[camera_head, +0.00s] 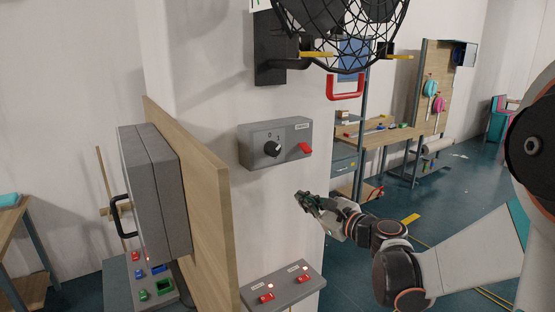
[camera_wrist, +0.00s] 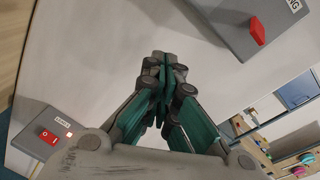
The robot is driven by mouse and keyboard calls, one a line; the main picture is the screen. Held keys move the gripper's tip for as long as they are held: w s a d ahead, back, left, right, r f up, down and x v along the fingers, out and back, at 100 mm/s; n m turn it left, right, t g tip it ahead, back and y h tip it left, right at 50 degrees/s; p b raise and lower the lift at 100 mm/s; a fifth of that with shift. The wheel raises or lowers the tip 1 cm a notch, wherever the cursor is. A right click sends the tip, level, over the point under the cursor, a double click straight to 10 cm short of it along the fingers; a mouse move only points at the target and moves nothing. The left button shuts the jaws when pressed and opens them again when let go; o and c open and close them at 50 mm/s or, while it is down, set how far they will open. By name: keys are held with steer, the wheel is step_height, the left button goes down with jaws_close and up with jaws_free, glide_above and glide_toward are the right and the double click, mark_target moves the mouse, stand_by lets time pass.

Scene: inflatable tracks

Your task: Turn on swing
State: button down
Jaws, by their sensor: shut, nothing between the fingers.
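The switch's on or off position is unclear.
A black caged fan (camera_head: 345,25) hangs above the box. A lower grey panel (camera_head: 285,287) carries two red switches with lit red lamps. A wooden board (camera_head: 200,190) with a grey cabinet (camera_head: 155,190) stands at the left. A workbench (camera_head: 385,138) is behind at the right.

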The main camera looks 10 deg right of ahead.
mark_target(305, 148)
steer(key=w+d+r+m+t+p, duration=0.1)
steer(key=d+m+t, duration=0.2)
steer(key=d+m, duration=0.3)
steer(key=shift+d+r+m+h, duration=0.3)
steer(key=shift+d+r, duration=0.05)
steer(key=shift+d, duration=0.2)
steer(key=shift+w, duration=0.15)
steer(key=p+x, duration=0.2)
steer(key=x, duration=0.8)
steer(key=r, duration=0.1)
steer(key=s+r, duration=0.2)
steer(key=shift+d+r, duration=0.2)
steer(key=shift+d, duration=0.05)
steer(key=shift+w, duration=0.2)
steer(key=shift+s, duration=0.15)
steer(key=shift+r+p, duration=0.1)
steer(key=shift+p, duration=0.25)
